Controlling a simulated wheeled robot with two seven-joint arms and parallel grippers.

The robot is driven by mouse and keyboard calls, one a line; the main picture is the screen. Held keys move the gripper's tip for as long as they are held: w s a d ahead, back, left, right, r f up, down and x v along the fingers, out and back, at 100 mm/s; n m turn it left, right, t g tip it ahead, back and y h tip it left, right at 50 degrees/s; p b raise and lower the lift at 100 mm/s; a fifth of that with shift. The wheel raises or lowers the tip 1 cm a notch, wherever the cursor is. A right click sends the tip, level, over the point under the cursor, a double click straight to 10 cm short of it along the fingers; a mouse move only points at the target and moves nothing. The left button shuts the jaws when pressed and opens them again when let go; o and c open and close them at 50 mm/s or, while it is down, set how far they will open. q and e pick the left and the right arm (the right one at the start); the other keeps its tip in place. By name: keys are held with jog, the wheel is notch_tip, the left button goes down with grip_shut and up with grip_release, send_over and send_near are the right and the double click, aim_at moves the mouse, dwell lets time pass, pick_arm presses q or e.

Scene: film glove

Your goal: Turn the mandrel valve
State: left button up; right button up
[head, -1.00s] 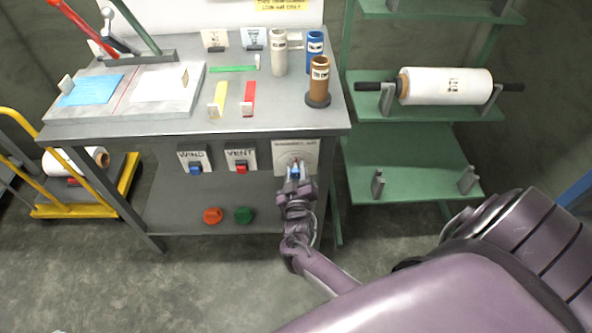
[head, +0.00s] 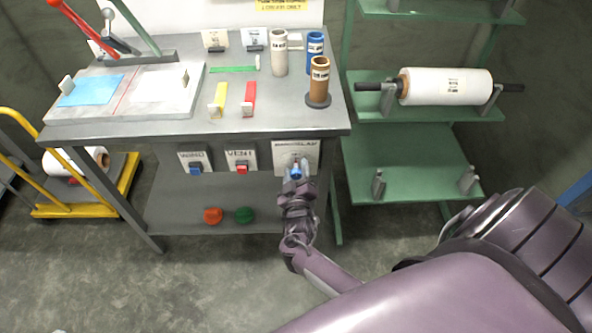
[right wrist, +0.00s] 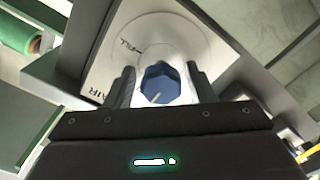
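The mandrel valve has a blue faceted knob with a small pale mark (right wrist: 160,84) on a pale round dial. Its white panel (head: 282,158), labelled as the mandrel air, is on the right of the bench front. My right gripper (head: 296,172) is at the valve and hides most of the knob in the head view. In the right wrist view its two dark fingers (right wrist: 160,82) lie on either side of the knob, close around the valve body. The panel lettering appears tilted there. My left gripper is not in view.
The WIND switch (head: 195,160) and VENT switch (head: 241,161) are left of the valve. The bench top (head: 190,127) overhangs the panels. A green rack (head: 405,170) stands at right.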

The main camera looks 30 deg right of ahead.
jog(key=shift+o, duration=0.3)
jog(key=shift+s+a, duration=0.1)
jog(key=shift+s, duration=0.05)
jog(key=shift+s+a+f, duration=0.1)
jog(key=shift+s+a, duration=0.1)
jog(key=shift+s, duration=0.05)
jog(key=v, duration=0.7)
